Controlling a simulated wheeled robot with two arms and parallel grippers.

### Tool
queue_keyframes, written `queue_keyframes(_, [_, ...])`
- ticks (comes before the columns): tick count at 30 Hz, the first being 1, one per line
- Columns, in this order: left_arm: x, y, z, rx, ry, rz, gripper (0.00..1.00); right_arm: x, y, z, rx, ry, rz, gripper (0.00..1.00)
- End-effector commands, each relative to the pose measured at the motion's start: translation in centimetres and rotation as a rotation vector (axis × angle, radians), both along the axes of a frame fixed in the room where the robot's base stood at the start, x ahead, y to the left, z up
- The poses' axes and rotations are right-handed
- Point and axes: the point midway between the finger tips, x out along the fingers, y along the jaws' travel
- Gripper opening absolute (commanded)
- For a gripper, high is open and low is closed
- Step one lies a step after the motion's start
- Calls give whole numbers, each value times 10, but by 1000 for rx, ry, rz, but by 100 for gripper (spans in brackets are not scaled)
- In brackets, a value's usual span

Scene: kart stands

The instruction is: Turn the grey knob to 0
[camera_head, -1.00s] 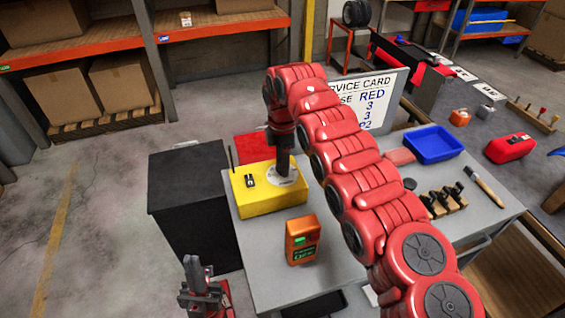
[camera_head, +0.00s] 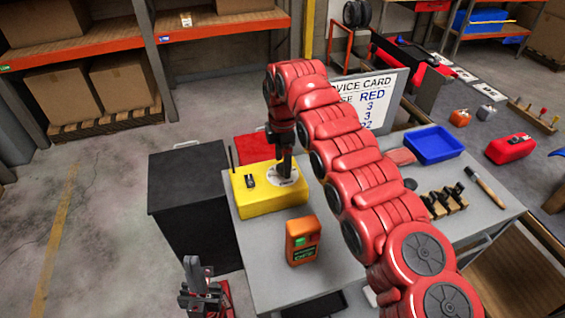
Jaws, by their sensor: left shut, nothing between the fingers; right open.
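A yellow box (camera_head: 262,203) stands on the grey table, with a pale round dial (camera_head: 287,181) on its top. My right gripper (camera_head: 285,174) points straight down over this dial, its fingertips at or just above it. It is open. The grey knob is hidden behind or between its fingers, so I cannot tell where it points or whether the fingers touch it. My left gripper (camera_head: 190,278) is low at the front left, beside the table, shut and empty.
A small black switch (camera_head: 250,181) sits on the box's left part. An orange meter (camera_head: 302,240) stands in front. A white service card (camera_head: 368,100) stands behind my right arm. A blue tray (camera_head: 434,145) and black clamps (camera_head: 445,199) are at the right. A dark cabinet (camera_head: 190,200) stands left.

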Motion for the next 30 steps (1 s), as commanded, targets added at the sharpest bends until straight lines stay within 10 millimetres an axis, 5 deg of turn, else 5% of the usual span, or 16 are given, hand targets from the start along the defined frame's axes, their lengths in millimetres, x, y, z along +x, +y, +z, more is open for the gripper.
queue_keyframes(8, [0,0,5,0,0,0,0,-1,4,54,3,-1,3,77])
queue_keyframes(12, [0,0,44,0,-1,0,0,-1,2,99,3,-1,1,77])
queue_keyframes(18, [0,0,82,0,0,0,0,0,1,135,1,-1,1,77])
queue_keyframes(30, [0,0,113,0,0,0,0,-1,1,167,1,1,1,77])
